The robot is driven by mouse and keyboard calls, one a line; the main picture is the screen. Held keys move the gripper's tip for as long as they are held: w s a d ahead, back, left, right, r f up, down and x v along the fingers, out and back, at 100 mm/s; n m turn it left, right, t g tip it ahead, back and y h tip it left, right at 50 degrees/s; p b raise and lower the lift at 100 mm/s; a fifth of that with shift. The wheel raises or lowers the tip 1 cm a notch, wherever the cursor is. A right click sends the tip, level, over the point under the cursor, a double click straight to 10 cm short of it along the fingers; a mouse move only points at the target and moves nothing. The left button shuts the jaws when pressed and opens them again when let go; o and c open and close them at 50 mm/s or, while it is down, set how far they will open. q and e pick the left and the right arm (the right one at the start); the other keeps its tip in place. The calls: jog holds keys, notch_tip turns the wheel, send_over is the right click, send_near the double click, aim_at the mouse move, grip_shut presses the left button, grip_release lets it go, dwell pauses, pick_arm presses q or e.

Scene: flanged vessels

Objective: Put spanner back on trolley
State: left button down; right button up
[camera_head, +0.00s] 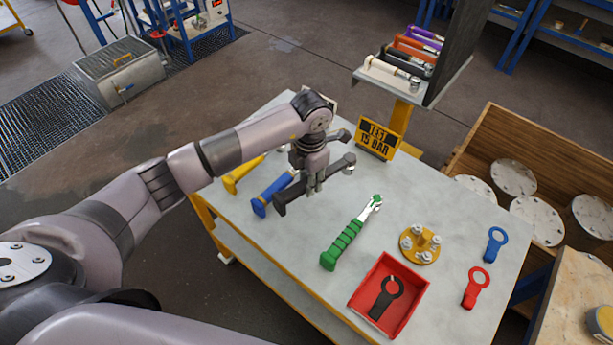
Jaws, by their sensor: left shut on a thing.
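My left gripper (313,187) points down over the grey-topped trolley (300,258) and is shut on a dark spanner (334,169). The spanner's black handle end (279,204) points to the lower left, its head to the upper right. I cannot tell whether it touches the trolley top. A blue-handled tool (272,190) and a yellow-handled tool (240,176) lie behind it, partly hidden by my arm. A green-handled tool (344,244) lies in front of it. My right gripper is not in view.
A red tray (409,312) holds a black ring-ended piece (385,297). A yellow flange with bolts (420,244), a blue ring-ended piece (495,244) and a red one (475,287) lie to the right. A sign (377,138) stands at the back. A raised shelf (440,93) holds several tools.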

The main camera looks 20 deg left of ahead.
pick_arm(q)
jog(key=shift+a+f+n, duration=0.25)
jog(key=shift+a+n, duration=0.05)
jog(key=shift+n, duration=0.1)
jog(key=shift+f, duration=0.3)
notch_tip(320, 180, down, 6)
jog(key=b, duration=0.4)
jog(key=shift+b, duration=0.4)
jog(key=shift+w+f+b, duration=0.1)
jog(key=shift+f+b, duration=0.4)
jog(key=shift+f, duration=0.2)
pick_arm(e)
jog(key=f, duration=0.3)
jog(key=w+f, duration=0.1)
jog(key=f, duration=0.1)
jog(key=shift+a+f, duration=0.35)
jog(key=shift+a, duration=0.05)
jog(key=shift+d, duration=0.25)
pick_arm(q)
jog(key=shift+f+b, duration=0.45)
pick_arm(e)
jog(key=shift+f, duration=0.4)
pick_arm(q)
jog(key=c, duration=1.3)
grip_release()
jog(key=shift+o, duration=0.5)
